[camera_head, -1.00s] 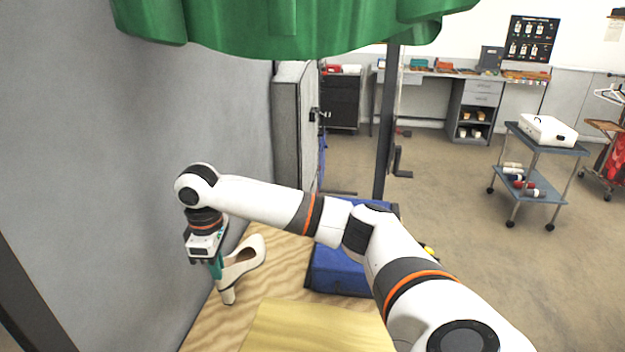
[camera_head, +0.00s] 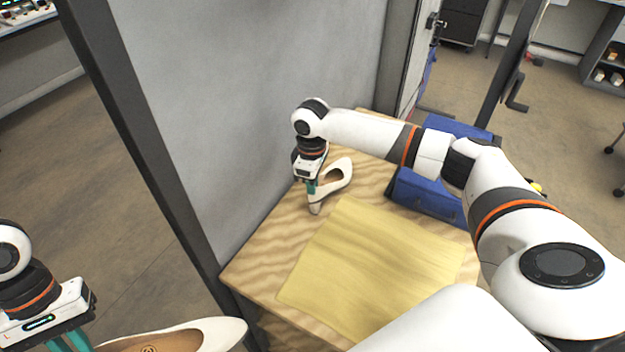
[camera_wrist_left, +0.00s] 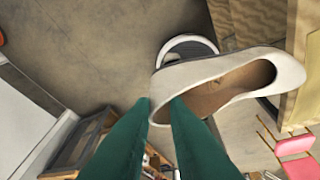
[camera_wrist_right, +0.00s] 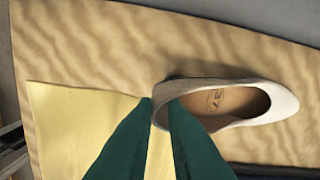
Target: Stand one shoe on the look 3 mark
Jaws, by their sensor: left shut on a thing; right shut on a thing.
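My right gripper (camera_head: 311,188) is shut on the heel end of a cream high-heeled shoe (camera_head: 331,191). This shoe is upright over the wooden tabletop (camera_head: 262,252), beside a plain yellow sheet; I cannot tell if its heel and sole touch the wood. It also shows in the right wrist view (camera_wrist_right: 285,103), toe to the right. My left gripper (camera_head: 72,342) is shut on the back of a second cream shoe (camera_head: 222,330), held over the floor in front of the table. The left wrist view shows that shoe (camera_wrist_left: 288,66) too. I cannot make out a look 3 label.
The yellow sheet (camera_head: 375,255) covers the table's near middle. A blue case (camera_head: 430,196) stands at the table's right side. A grey partition (camera_head: 250,100) rises behind the table, with a dark post (camera_head: 150,150) at its left end.

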